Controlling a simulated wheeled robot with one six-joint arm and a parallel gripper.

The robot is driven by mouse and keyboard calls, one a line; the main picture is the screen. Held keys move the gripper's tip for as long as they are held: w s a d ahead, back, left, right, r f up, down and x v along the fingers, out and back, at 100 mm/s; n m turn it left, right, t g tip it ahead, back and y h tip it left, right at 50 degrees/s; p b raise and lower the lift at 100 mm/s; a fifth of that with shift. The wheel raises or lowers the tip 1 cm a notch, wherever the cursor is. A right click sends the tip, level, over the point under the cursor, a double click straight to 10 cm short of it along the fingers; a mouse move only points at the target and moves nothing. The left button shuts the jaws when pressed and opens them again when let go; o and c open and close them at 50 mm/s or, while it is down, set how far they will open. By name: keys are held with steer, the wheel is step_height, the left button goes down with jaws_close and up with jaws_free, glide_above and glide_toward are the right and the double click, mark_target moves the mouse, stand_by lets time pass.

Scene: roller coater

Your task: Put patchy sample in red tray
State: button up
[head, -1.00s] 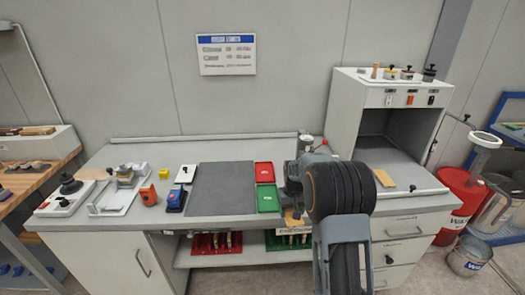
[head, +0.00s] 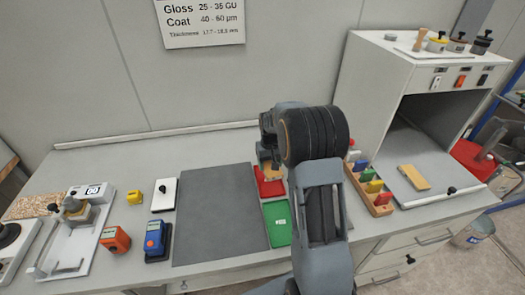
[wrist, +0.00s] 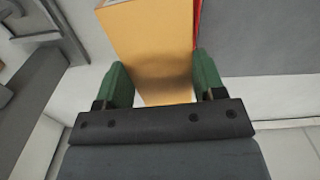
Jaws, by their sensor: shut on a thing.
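My gripper (wrist: 161,78) is shut on a yellow-tan wooden sample (wrist: 150,40), its green fingers on the sample's two sides. The sample's face has a darker, blurred patch between the fingers. In the head view the sample (head: 268,170) shows as a small tan piece under my gripper, over or at the red tray (head: 270,188). I cannot tell whether it touches the tray. A red edge (wrist: 197,20) shows beside the sample in the wrist view. My arm hides part of the tray.
The green tray (head: 277,224) lies in front of the red one. A dark grey mat (head: 220,218) is to the left. A wooden rack with coloured handles (head: 370,190) stands to the right. Another tan panel (head: 413,177) lies in the booth's opening.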

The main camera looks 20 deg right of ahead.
steer(key=shift+w+f, duration=0.1)
steer(key=shift+w, duration=0.25)
steer(key=shift+s+f+b, duration=0.1)
steer(key=shift+f+b, duration=2.2)
steer(key=shift+f, duration=0.95)
steer(key=o, duration=1)
steer(key=shift+r, duration=0.15)
steer(key=shift+r+p, duration=2.35)
steer(key=shift+r, duration=1.05)
